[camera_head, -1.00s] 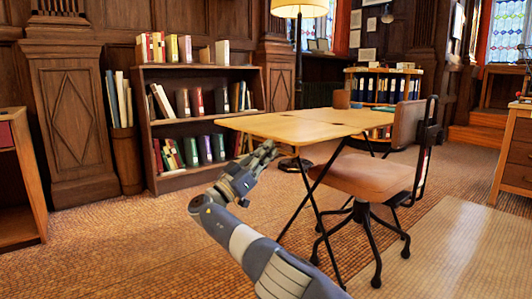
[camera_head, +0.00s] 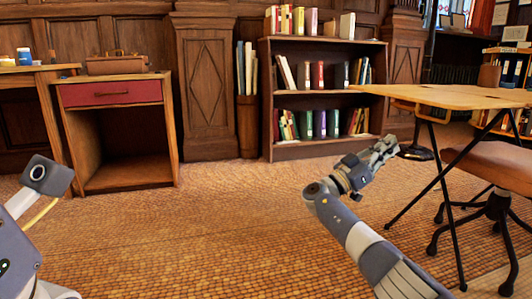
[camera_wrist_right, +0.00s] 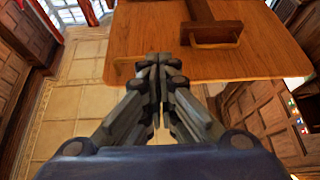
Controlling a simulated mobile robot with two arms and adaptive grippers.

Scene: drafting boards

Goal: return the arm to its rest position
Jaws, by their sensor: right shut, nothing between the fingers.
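My right arm (camera_head: 365,240) reaches up from the lower right in the head view. Its gripper (camera_head: 384,151) is shut and empty, held above the woven floor, in front of the bookcase and left of the drafting table (camera_head: 445,95). In the right wrist view the gripper's fingers (camera_wrist_right: 159,66) are pressed together with nothing between them. A wooden top (camera_wrist_right: 150,38) lies beyond them in that view. At the left edge of the head view, grey and white parts of my own body show. My left gripper is not visible.
A bookcase (camera_head: 325,94) stands at the back. A brown chair (camera_head: 497,172) and the table's thin black legs are close to the right of my right arm. A cabinet with a red drawer (camera_head: 113,93) stands at left. The middle floor (camera_head: 230,230) is clear.

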